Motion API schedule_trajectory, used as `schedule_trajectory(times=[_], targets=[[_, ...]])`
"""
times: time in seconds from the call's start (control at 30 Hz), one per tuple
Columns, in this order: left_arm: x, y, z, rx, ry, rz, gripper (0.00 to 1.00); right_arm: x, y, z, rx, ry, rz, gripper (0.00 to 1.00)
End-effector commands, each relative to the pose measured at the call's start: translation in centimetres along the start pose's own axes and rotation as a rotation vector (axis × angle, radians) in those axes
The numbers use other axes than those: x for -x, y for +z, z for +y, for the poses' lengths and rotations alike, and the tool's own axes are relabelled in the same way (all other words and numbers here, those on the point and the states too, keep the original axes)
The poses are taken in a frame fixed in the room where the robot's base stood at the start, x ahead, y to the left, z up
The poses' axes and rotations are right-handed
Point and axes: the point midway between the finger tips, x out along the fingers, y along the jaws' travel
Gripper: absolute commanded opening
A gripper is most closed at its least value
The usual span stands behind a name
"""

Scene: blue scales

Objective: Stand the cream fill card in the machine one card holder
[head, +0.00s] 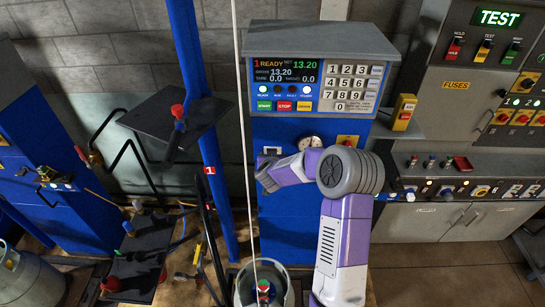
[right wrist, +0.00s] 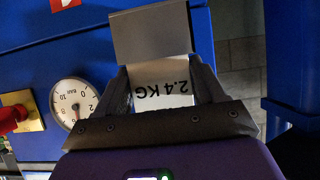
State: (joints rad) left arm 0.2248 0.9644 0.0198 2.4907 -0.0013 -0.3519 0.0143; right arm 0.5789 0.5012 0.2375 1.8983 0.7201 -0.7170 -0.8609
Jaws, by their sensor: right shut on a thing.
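The cream fill card (right wrist: 165,92) shows in the right wrist view with "2.4 KG" upside down on it. My right gripper (right wrist: 163,80) is shut on the card, one finger at each side. A plain grey plate-like piece (right wrist: 150,36), which looks like the card holder, lies at the card's far end and covers part of it or meets it. I cannot tell whether the card sits inside it. In the head view my right gripper (head: 266,172) is at the front of machine one (head: 272,222), below its display (head: 287,75); the card is not clear there. My left gripper is not in view.
A pressure gauge (right wrist: 72,103) and a red knob (right wrist: 14,118) on a yellow plate are beside my right gripper. A blue post (head: 212,150) and a thin pale line (head: 243,140) stand left of the machine. A yellow box (head: 404,112) is at right.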

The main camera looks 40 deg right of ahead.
Motion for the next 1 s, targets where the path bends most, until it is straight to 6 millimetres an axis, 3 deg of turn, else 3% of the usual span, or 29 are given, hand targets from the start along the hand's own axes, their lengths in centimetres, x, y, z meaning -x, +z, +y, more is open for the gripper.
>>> schedule_trajectory(times=[0.07, 0.1, 0.27, 0.63, 1.0], targets=[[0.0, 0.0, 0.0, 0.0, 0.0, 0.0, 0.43, 0.0, 0.0, 0.0, 0.0, 0.0, 0.0, 0.4], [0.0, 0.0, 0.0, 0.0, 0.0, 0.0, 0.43, 0.0, 0.0, 0.0, 0.0, 0.0, 0.0, 0.75], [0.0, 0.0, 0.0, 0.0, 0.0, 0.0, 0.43, 0.0, 0.0, 0.0, 0.0, 0.0, 0.0, 0.99], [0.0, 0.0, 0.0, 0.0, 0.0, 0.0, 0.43, 0.7, -0.1, 0.0, 0.0, 0.0, 0.002, 0.99], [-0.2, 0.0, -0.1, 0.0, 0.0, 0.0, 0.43, 6.3, -0.1, -0.1, 0.0, -0.001, 0.002, 0.99]])
